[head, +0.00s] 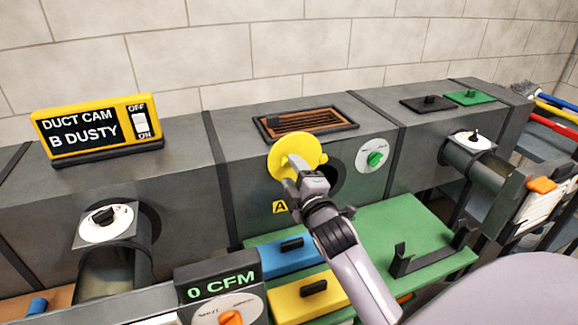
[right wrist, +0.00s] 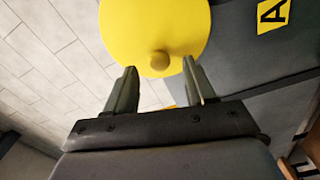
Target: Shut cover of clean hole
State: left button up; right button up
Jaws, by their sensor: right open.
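The yellow round cover (head: 283,150) is on the front of the grey duct, above the yellow A label (head: 280,207). It is swung up and to the left of a dark round hole (head: 335,178), which shows partly behind my right gripper. My right gripper (head: 291,176) is in front of the cover's lower part. In the right wrist view the gripper (right wrist: 158,80) is open, with the cover's small round knob (right wrist: 160,61) just beyond and between its fingertips. I cannot tell if they touch it. The duct cam sign (head: 90,130) reads "B DUSTY". My left gripper is not in view.
A white dial with a green knob (head: 376,159) is right of the hole. A slatted vent (head: 305,122) is on top of the duct. Below are blue (head: 291,256) and yellow (head: 305,299) blocks, a green surface (head: 380,224) with a dark bracket (head: 433,257), and a 0 CFM meter (head: 222,289).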

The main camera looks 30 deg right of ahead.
jog(key=shift+x, duration=1.4)
grip_shut()
jog(key=shift+f, duration=0.1)
